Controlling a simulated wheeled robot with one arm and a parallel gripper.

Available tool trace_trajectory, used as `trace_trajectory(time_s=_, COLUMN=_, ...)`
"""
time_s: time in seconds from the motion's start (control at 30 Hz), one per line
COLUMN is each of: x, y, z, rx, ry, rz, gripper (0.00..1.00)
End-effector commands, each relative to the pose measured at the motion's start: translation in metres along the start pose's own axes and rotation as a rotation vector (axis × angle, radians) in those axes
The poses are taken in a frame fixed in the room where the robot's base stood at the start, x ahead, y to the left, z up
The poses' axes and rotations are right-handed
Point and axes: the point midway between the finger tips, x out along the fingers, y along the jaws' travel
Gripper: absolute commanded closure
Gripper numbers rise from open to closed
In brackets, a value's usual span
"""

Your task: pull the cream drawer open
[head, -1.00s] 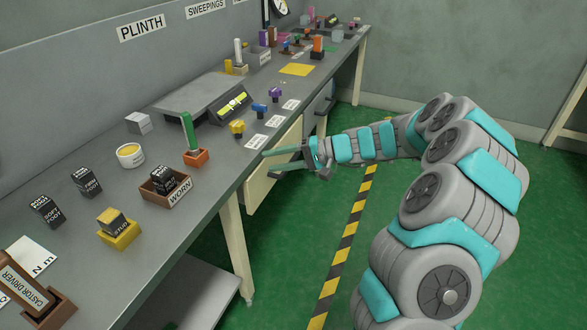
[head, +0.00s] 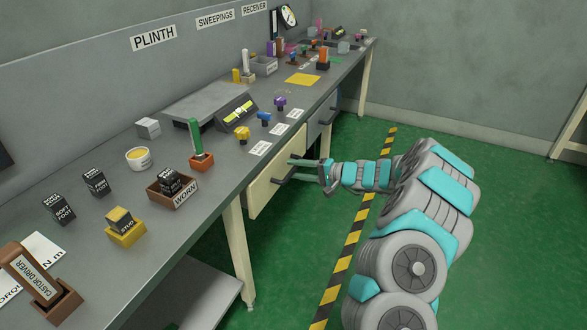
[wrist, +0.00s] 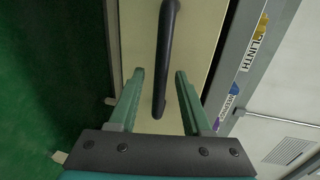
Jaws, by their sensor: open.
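The cream drawer (head: 262,192) is under the front edge of the workbench, its front face towards the aisle. It carries a dark bar handle (head: 284,180), which also shows in the wrist view (wrist: 163,60) running down the cream front (wrist: 205,40). My gripper (head: 292,170) is at the drawer front, by the handle. In the wrist view my gripper (wrist: 158,75) is open, its two green fingers apart with the lower end of the handle between them in the picture. I cannot tell whether the fingers touch the handle.
A grey drawer (head: 320,118) with a dark handle is farther along the bench (head: 225,180). The green floor (head: 480,255) beside the bench is clear.

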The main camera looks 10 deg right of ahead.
Motion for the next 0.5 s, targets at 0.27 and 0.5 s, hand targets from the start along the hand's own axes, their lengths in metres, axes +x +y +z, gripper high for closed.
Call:
trace_trajectory(time_s=0.27, x=0.0134, y=-0.0003, z=0.0004, rx=-0.002, ry=-0.001, rz=0.001, gripper=0.51)
trace_trajectory(time_s=0.5, x=0.0132, y=-0.0004, z=0.0005, rx=-0.001, ry=-0.001, rz=0.000, gripper=0.59)
